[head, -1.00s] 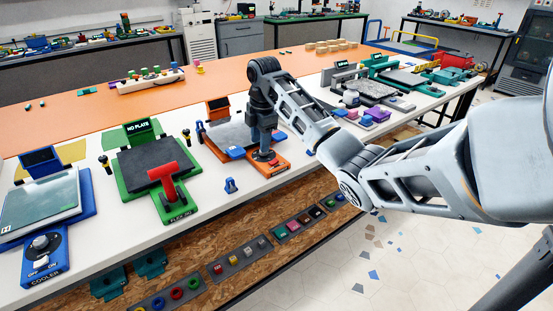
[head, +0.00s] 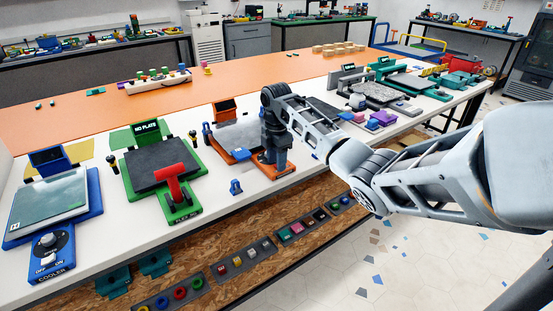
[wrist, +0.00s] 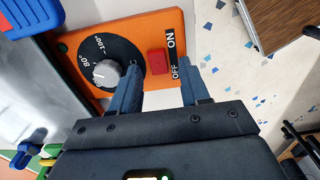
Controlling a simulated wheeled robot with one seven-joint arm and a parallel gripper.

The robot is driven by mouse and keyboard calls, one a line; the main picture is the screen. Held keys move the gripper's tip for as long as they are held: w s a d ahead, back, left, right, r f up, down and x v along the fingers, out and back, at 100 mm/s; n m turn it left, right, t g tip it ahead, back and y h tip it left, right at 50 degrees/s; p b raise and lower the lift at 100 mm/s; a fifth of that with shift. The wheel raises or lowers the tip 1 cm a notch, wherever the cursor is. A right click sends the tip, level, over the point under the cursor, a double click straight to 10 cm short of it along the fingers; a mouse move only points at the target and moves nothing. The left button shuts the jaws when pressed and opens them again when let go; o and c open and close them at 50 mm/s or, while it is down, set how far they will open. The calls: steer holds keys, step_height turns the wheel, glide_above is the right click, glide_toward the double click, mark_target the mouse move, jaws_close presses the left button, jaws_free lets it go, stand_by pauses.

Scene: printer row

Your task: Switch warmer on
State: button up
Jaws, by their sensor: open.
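The warmer is the orange unit with a grey plate (head: 238,137) and an orange control panel (head: 289,167). In the wrist view its panel (wrist: 153,27) carries a round black dial with a grey knob (wrist: 106,73) at the left. To the right is a red switch (wrist: 157,62) beside the words OFF and ON, with ON at the upper end. My gripper (wrist: 162,82) is open and empty. Its two fingers point at the panel, one over the dial's right edge and one just past the OFF label. In the head view my gripper (head: 274,160) is low over the panel and hides part of it.
A green unit marked NO PLATE (head: 147,134) with a red handle (head: 174,183) and a blue cooler (head: 48,258) stand to the left. A small blue piece (head: 236,187) lies on the white table near the front edge. Purple and teal items (head: 377,121) stand to the right.

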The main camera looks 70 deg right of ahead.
steer(key=shift+c, duration=0.4)
jaws_close()
steer(key=shift+s+d+r+t+y, duration=0.1)
steer(key=shift+s+d+t+y, duration=0.1)
steer(key=shift+t+y, duration=0.35)
steer(key=shift+d+t+y, duration=0.2)
steer(key=shift+t+y, duration=0.05)
steer(key=shift+y, duration=0.6)
steer(key=shift+s+d+t+y, duration=0.1)
steer(key=shift+t+y, duration=0.2)
steer(key=shift+y, duration=0.1)
steer(key=shift+o, duration=0.4)
jaws_free()
